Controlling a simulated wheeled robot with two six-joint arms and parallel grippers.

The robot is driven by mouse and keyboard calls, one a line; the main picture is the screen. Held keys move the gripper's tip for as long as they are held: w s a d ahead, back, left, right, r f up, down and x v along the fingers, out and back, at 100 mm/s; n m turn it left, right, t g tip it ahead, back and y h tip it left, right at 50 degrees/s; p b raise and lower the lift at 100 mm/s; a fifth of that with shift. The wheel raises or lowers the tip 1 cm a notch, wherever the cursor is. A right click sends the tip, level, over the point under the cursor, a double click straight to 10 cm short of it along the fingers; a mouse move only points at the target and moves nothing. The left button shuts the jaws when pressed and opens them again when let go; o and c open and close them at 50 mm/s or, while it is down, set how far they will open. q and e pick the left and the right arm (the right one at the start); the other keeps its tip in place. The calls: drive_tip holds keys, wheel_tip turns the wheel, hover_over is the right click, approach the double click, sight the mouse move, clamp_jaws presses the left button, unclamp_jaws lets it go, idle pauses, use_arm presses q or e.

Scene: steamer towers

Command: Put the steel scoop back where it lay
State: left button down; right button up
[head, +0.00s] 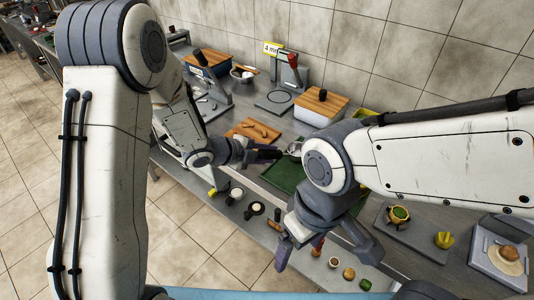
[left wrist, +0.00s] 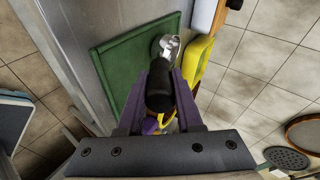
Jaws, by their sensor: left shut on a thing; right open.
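The steel scoop (head: 294,147) is in my left gripper (head: 268,154), with its shiny end pointing right in the head view. In the left wrist view my left gripper (left wrist: 160,90) is shut on the scoop's black handle, and the steel end (left wrist: 167,46) sticks out past the fingertips. Behind the scoop in that view is a green mat or tray (left wrist: 117,68). It also shows in the head view (head: 284,176), partly hidden by my right arm. Whether the scoop touches it I cannot tell. My right gripper (head: 325,256) is open and empty at the front right.
A wooden board (head: 252,130) lies left of the green area. Wooden-lidded boxes (head: 320,103) and a stand with a "4 min" sign (head: 271,48) are at the back. A yellow container (left wrist: 196,66) is close right of the scoop.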

use_arm(q)
drive_tip(key=shift+f, duration=0.25)
drive_tip(key=c, duration=0.5)
unclamp_jaws()
drive_tip(key=v, duration=1)
drive_tip(key=shift+s+a+r, duration=0.1)
drive_tip(key=shift+s+a, duration=0.05)
